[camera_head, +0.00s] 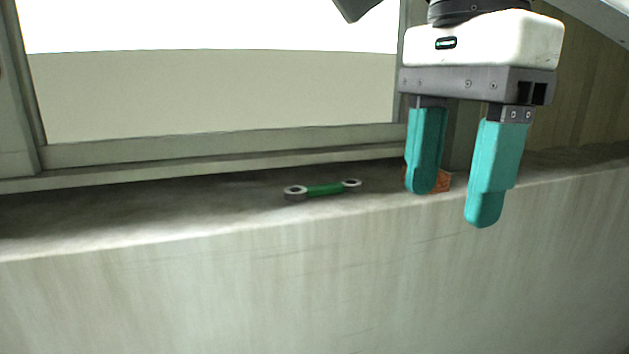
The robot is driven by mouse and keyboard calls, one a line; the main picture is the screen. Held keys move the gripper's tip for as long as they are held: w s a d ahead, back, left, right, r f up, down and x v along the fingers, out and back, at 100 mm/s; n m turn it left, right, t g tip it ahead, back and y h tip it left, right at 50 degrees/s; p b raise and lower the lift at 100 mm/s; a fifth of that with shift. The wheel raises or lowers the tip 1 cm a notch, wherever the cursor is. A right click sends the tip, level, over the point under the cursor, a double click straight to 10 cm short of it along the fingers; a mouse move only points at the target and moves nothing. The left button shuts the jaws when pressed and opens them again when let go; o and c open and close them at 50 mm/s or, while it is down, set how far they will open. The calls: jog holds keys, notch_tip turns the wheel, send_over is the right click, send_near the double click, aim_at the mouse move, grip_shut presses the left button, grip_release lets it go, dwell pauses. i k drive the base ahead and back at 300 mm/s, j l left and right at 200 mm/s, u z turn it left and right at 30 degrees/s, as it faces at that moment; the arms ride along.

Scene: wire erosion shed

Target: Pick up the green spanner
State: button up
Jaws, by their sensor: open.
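The green spanner (324,189) lies flat on the window ledge, left of my gripper. It has a green handle and a grey ring at each end, the left ring looking larger. My gripper (456,208) has two teal fingers pointing down and spread apart. It is open, with nothing held between the fingers. It hangs to the right of the spanner, apart from it, near the front edge of the ledge. The whole spanner is in view.
A small orange-brown block (443,181) sits on the ledge, partly hidden behind my left finger. The grey ledge (130,212) is clear left of the spanner. A window frame (230,148) rises behind it, and a wall face (300,290) drops below its front edge.

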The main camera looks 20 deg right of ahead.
aim_at(292, 194)
jog(key=i, duration=1)
